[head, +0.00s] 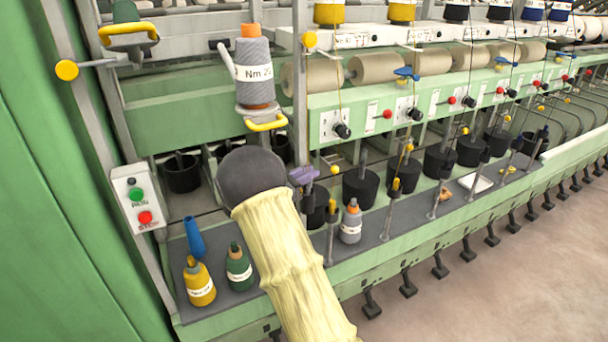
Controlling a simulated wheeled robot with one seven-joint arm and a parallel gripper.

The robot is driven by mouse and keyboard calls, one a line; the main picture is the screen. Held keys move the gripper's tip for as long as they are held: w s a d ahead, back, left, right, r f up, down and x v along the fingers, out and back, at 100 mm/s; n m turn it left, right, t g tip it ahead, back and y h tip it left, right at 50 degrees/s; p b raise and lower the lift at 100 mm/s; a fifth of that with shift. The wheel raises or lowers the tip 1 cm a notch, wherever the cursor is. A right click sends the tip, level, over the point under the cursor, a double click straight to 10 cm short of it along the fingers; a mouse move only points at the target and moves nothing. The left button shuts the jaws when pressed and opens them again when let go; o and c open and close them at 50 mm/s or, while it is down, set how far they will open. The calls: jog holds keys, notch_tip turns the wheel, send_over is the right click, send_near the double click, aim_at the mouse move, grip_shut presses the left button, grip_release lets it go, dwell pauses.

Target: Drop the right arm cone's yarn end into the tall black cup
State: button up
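A grey yarn cone (255,72) with an orange top and a label starting "Nm" stands upright above a yellow handle (267,123). It looks like the right arm cone; I cannot make out its loose yarn end. Several black cups stand in a row, one at the left (183,172) and one right of my arm (360,187). I cannot tell which is the tall one. My arm comes up from the bottom in a pale yellow sleeve, and its dark rounded end is just below the grey cone in the picture. My gripper's fingers do not show.
Yellow (199,284), green (238,266) and grey (351,223) small bottle-shaped cones and a blue tapered piece (194,238) stand on the dark shelf. A switch box (138,198) with green and red buttons is at left. Thin upright posts line the shelf.

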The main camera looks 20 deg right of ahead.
aim_at(307, 198)
jog(key=shift+n+y, duration=0.3)
jog(key=f, duration=0.4)
jog(key=shift+s+a, duration=0.1)
jog(key=shift+s, duration=0.3)
jog(key=shift+o, duration=0.6)
jog(key=w+r+b+v, duration=0.1)
jog(key=w+v, duration=0.1)
jog(key=v, duration=0.9)
jog(key=shift+s+a+b, duration=0.3)
jog(key=shift+s+a, duration=0.05)
jog(key=shift+a, duration=0.05)
jog(key=a, duration=0.1)
jog(key=s+a+r, duration=0.1)
jog(key=a, duration=0.1)
jog(key=a+r, duration=0.1)
jog(key=a, duration=0.1)
jog(key=shift+s+a, duration=0.15)
jog(key=shift+s, duration=0.25)
